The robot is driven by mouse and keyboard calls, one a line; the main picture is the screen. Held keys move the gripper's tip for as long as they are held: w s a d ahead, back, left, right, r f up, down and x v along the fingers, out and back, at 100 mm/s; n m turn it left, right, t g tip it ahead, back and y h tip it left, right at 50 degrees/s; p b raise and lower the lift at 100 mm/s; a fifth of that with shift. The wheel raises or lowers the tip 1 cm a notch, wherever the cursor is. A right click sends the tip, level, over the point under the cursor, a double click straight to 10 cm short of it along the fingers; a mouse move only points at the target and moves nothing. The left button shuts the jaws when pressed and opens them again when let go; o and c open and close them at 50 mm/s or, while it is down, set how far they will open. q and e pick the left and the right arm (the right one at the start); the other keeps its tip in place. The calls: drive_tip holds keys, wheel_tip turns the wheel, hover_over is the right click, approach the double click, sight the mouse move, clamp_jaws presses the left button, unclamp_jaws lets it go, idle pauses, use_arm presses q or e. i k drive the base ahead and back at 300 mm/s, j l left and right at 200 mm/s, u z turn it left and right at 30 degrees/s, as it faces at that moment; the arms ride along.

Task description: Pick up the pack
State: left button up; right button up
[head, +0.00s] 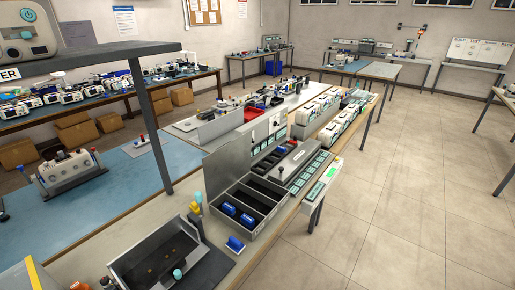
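A blue pack (235,244) lies on the bench surface, just in front of the grey tray (262,232). Two more blue packs, one at the left (229,209) and one to its right (247,220), lie in the tray's near compartment. The tray's farther compartments look dark and seem to hold no blue packs. I cannot tell which blue pack the task means. Neither of my grippers shows in the head view.
A dark open fixture box (172,262) stands at the bench's near end. A post with a cyan top (198,197) rises left of the tray. A grey panel (228,160) stands behind the tray. White devices (332,133) line the bench farther back. Open tiled floor (400,210) lies right.

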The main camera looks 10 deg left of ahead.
sight(279, 148)
drive_tip(key=u, duration=0.4)
drive_tip(key=i+l+u, duration=0.3)
drive_tip(key=l+u, duration=0.3)
drive_tip(key=i+l+u, duration=0.15)
drive_tip(key=u, duration=0.15)
drive_tip(key=i+l+u, duration=0.1)
drive_tip(key=l+u, duration=0.25)
drive_tip(key=l, duration=0.15)
